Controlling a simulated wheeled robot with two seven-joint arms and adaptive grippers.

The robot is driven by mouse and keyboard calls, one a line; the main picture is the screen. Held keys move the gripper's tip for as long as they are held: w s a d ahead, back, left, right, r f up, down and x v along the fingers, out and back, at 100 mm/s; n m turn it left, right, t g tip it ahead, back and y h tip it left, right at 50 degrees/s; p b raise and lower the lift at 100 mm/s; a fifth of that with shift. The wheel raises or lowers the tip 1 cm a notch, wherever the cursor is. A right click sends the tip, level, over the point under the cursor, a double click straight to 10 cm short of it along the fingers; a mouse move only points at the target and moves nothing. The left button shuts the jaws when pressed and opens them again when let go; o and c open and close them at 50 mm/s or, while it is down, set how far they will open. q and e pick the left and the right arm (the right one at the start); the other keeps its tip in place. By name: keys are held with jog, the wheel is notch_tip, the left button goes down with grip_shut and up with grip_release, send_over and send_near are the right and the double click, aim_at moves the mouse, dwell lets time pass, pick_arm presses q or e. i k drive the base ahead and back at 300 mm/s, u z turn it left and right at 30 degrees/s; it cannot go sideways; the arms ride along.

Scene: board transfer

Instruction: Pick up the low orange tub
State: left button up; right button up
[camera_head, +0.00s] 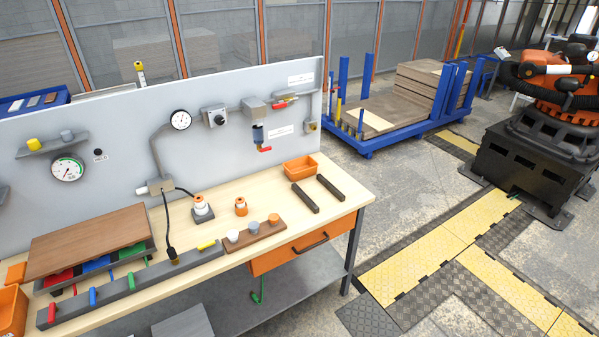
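A small, low orange tub (300,170) stands on the wooden bench top near its back right corner, close to the grey panel. Its open top faces up and it looks empty. Two dark bars lie on the bench just in front of it. Neither of my grippers is in view.
The bench (349,196) also holds a wooden board (90,238), a grey rail (128,281) with coloured handles, and a brown block (254,236) with round knobs. Another orange bin (12,312) is at the left edge. An orange drawer (302,245) is under the bench top.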

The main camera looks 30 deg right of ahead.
aim_at(298, 170)
jog(key=k, duration=0.6)
jog(key=z, duration=0.6)
jog(key=i, duration=0.45)
jog(key=z, duration=0.75)
jog(key=i, duration=1.45)
jog(key=u, duration=0.65)
